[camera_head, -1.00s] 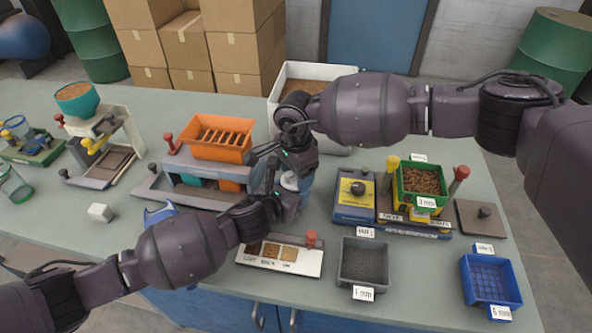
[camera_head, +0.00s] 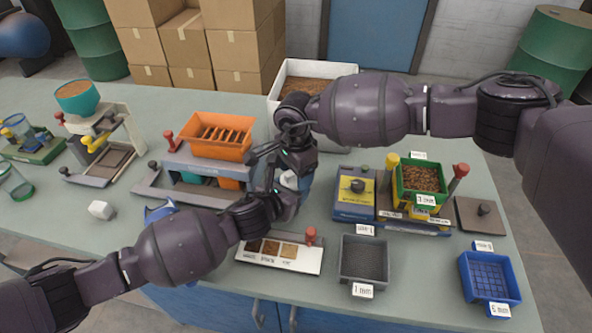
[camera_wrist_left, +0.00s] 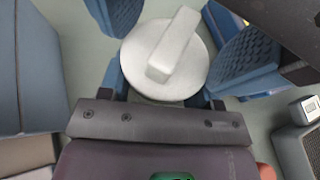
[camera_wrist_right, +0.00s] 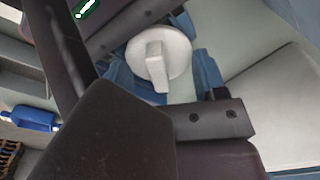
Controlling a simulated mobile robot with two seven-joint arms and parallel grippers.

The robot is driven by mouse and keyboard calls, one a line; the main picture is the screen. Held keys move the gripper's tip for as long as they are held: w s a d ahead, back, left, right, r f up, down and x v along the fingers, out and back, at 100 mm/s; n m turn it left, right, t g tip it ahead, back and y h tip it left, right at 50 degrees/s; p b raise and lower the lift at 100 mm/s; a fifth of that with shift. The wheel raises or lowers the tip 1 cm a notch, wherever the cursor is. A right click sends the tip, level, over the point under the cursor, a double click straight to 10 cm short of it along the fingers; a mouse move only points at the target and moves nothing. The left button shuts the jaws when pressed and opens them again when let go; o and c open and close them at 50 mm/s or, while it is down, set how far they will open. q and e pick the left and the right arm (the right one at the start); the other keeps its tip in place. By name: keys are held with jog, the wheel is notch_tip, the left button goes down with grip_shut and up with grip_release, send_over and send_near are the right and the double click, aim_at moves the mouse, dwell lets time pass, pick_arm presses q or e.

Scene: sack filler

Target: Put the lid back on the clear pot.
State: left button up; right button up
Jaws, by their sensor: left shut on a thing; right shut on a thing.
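The lid is a white disc with a bar handle. It shows well in the left wrist view (camera_wrist_left: 195,75) and the right wrist view (camera_wrist_right: 180,55); in the head view only a small pale part (camera_head: 289,179) shows between my grippers. My left gripper (camera_head: 283,196) and right gripper (camera_head: 283,168) meet there, above the table. Blue fingers of both flank the lid's rim, and both are shut on it; exact contacts are partly hidden. A clear pot with a greenish base (camera_head: 14,186) stands at the far left, cut by the picture's edge.
A white block (camera_head: 101,210) lies right of the pot. A filler stand (camera_head: 115,125) and an orange hopper (camera_head: 222,140) stand behind. Grey (camera_head: 364,262) and blue (camera_head: 489,280) trays are at the right. The table's left front is mostly clear.

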pick_arm(q)
jog(key=shift+d+r, duration=0.1)
jog(key=shift+d, duration=0.05)
pick_arm(e)
jog(key=shift+s+d+f, duration=0.1)
jog(key=shift+d+f, duration=0.05)
jog(key=shift+f, duration=0.35)
jog(key=o, duration=1)
jog(key=shift+s, duration=0.1)
pick_arm(q)
jog(key=shift+w+a+r, duration=0.1)
jog(key=shift+a, duration=0.1)
pick_arm(e)
jog(key=shift+r, duration=0.1)
pick_arm(q)
jog(key=shift+w, duration=0.15)
pick_arm(e)
jog(key=shift+r, duration=0.6)
jog(key=shift+f, duration=0.5)
pick_arm(q)
jog(key=shift+s+f, duration=0.2)
pick_arm(e)
jog(key=r, duration=0.8)
jog(key=shift+w+r, duration=0.2)
jog(key=shift+r, duration=0.1)
